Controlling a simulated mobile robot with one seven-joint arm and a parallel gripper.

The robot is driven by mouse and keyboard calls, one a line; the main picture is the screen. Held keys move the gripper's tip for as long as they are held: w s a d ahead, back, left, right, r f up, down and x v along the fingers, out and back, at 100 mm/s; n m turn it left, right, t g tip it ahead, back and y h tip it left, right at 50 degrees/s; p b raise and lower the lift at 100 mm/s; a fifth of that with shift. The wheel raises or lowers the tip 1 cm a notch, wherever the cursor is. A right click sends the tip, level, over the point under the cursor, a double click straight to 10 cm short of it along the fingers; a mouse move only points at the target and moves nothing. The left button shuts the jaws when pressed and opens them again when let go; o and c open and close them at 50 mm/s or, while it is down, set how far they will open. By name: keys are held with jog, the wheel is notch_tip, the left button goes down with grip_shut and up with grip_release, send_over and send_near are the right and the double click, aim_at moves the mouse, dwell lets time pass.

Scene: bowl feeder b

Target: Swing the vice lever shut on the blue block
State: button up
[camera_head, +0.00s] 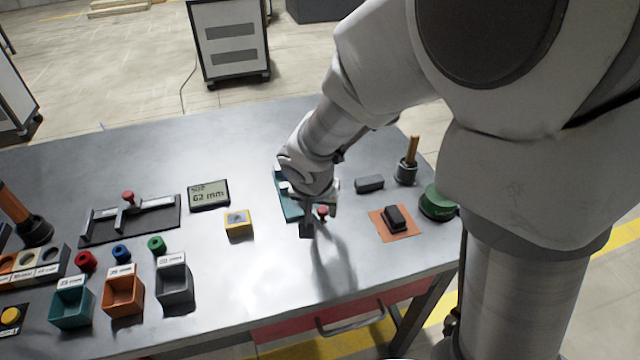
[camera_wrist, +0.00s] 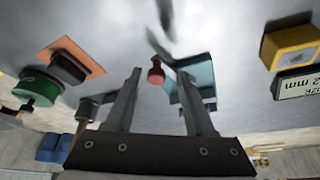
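The teal vice (camera_head: 288,208) stands on the bench, partly hidden behind my wrist in the head view. Its teal body (camera_wrist: 196,78) also shows in the wrist view, right of centre. The lever's red knob (camera_head: 322,211) sits at the vice's right side; it shows in the wrist view (camera_wrist: 156,72) too. My gripper (camera_head: 311,224) points down over the vice. In the wrist view its two fingers (camera_wrist: 160,76) are apart, with the knob appearing between their tips. I cannot tell whether they touch it. I cannot make out the blue block.
A grey block (camera_head: 369,184), a black block on an orange mat (camera_head: 379,225) and a green round container (camera_head: 438,203) lie to the right. A yellow block (camera_head: 238,223) and the display (camera_head: 208,194) stand to the left. The bench front centre is clear.

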jog(key=shift+r, duration=0.1)
jog(key=p+v, duration=0.3)
jog(key=v, duration=1.4)
jog(key=shift+p, duration=0.35)
jog(key=shift+r, duration=0.1)
jog(key=s+d+r+n+p, duration=0.1)
jog(key=s+d+r+p, duration=0.2)
jog(key=s+d+r, duration=0.2)
jog(key=s+d+r+n+t+y+p, duration=0.1)
jog(key=s+d+r+p, duration=0.2)
jog(key=d, duration=0.6)
notch_tip(320, 180, up, 3)
jog(key=s, duration=0.2)
jog(key=shift+s+d+n, duration=0.3)
jog(key=shift+s+d, duration=0.05)
